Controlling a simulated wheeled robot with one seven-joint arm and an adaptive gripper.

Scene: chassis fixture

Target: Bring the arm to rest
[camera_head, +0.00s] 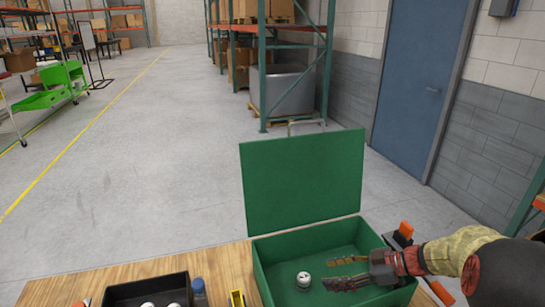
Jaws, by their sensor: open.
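My gripper (328,273) reaches in from the right and hangs over the open green box (258,266). Its two dark fingers are apart, with nothing seen between them. My arm comes in from the right edge of the view, over the right side of the box. The gripper's height above the box floor is hard to tell.
A small white round part (304,279) is in the green box, just left of the fingertips. The raised lid (302,183) stands behind. On the wooden table (226,262) are a black tray (122,291), a blue-capped bottle (199,288) and a yellow item (237,299).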

